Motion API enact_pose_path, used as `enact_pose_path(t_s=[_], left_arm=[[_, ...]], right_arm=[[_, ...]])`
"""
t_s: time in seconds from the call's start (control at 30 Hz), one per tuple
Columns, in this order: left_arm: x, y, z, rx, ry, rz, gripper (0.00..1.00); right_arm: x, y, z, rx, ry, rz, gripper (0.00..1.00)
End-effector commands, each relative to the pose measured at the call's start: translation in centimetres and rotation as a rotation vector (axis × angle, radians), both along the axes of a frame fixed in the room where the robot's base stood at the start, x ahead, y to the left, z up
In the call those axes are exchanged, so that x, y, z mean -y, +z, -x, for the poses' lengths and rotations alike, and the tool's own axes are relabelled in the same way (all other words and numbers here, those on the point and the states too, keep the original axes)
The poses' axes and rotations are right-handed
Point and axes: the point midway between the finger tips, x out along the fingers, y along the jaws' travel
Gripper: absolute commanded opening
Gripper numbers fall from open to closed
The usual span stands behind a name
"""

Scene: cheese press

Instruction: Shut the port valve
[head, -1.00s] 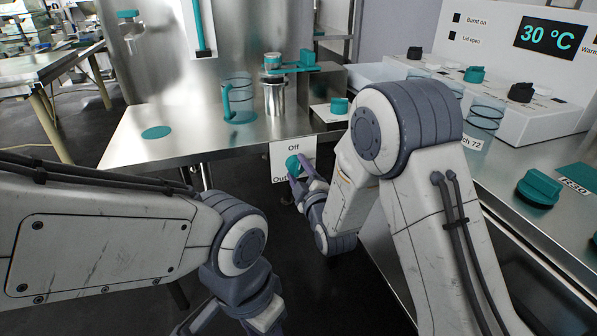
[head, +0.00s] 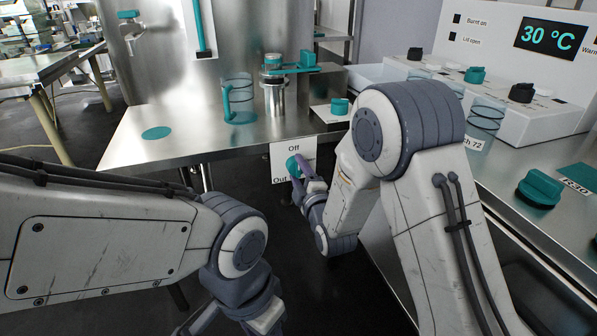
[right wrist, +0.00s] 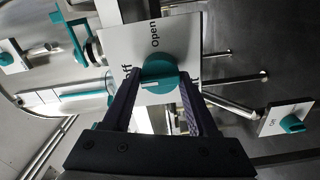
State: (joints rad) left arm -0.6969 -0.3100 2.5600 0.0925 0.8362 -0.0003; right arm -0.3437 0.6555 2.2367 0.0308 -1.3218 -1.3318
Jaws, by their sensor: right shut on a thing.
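The port valve's teal knob (head: 293,166) sits on an upright white plate (head: 279,152) at the table's front, with "Off" at the top and "Out" lower left. In the right wrist view the knob (right wrist: 160,70) is between my fingers, with "Open" above it and a partly hidden "Off" to its left. A short white mark shows on the knob's face. My right gripper (head: 307,178) is shut on the knob; its fingers also show in the right wrist view (right wrist: 159,88). My left gripper is cut off at the bottom of the head view, and its jaws cannot be made out.
A steel table (head: 185,128) behind the plate carries a clear jug (head: 238,100) and a steel canister (head: 274,97). A white control unit (head: 505,105) with several knobs stands on the right counter. Another labelled valve plate (right wrist: 283,117) shows in the right wrist view.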

Motion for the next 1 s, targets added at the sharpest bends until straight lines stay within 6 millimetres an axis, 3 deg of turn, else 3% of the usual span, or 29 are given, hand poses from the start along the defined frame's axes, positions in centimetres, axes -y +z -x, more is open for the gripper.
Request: enact_pose_path(t_s=[0.03, 0.07, 0.1, 0.57, 0.9, 1.0], left_arm=[[0.0, 0.0, 0.0, 0.000, 0.000, 0.000, 0.50], [0.0, 0.0, 0.0, 0.000, 0.000, 0.000, 0.50], [0.0, 0.0, 0.0, 0.000, 0.000, 0.000, 0.50], [0.0, 0.4, 0.0, 0.000, 0.000, 0.000, 0.50], [0.0, 2.1, 0.0, 0.000, 0.000, 0.000, 0.50], [0.0, 4.5, 0.0, 0.000, 0.000, 0.000, 0.50]], right_arm=[[0.0, -0.1, 0.1, -0.001, 0.001, 0.002, 0.03], [0.0, -0.1, 0.1, -0.002, 0.002, 0.003, 0.70], [0.0, -0.1, 0.0, -0.001, 0.001, 0.002, 0.85], [0.3, 0.0, 0.9, -0.004, 0.001, 0.001, 0.88], [2.6, 0.1, 8.0, -0.008, 0.001, 0.004, 0.88], [2.6, 0.5, 8.2, -0.009, 0.000, 0.003, 0.88]])
